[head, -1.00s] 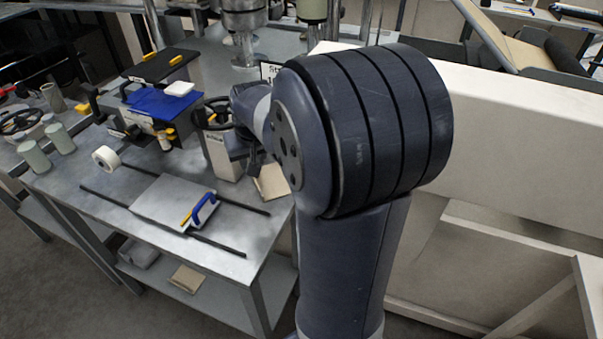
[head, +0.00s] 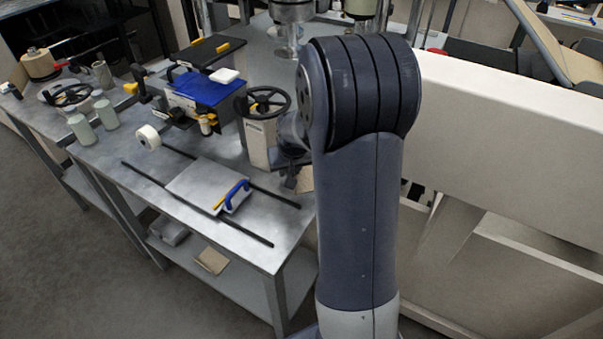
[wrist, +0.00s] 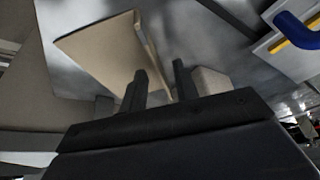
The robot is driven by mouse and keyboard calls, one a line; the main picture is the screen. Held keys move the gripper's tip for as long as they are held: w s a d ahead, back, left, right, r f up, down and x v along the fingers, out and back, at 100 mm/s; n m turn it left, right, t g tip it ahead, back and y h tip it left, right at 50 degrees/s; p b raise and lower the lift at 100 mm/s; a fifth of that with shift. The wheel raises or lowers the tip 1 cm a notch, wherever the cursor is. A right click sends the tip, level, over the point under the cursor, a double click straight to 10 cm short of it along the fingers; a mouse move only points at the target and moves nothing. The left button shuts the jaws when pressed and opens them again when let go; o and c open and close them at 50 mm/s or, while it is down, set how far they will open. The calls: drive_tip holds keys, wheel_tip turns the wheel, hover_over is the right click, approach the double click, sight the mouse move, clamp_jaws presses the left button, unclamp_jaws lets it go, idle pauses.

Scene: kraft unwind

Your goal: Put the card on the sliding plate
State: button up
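The sliding plate (head: 193,182) is a flat grey plate across two dark rails on the metal table, with a blue handle (head: 237,194) and a yellow strip at its right end. Its corner shows at upper right in the wrist view (wrist: 268,45). The tan card (head: 306,180) lies near the table's right edge, mostly hidden by my arm. In the wrist view the card (wrist: 98,48) is large, its near edge reaching between my fingertips. My gripper (wrist: 160,82) is open, fingers apart; contact with the card cannot be told. In the head view my gripper (head: 290,178) is small and dark.
A beige post with a black handwheel (head: 262,103) stands close behind my gripper. A white roll (head: 147,137) and a blue-topped unit (head: 203,88) are farther left. A long cream beam (head: 500,125) runs along the right. The table around the plate is mostly clear.

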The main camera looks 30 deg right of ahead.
drive_tip(key=shift+f, duration=0.1)
clamp_jaws()
idle(0.7)
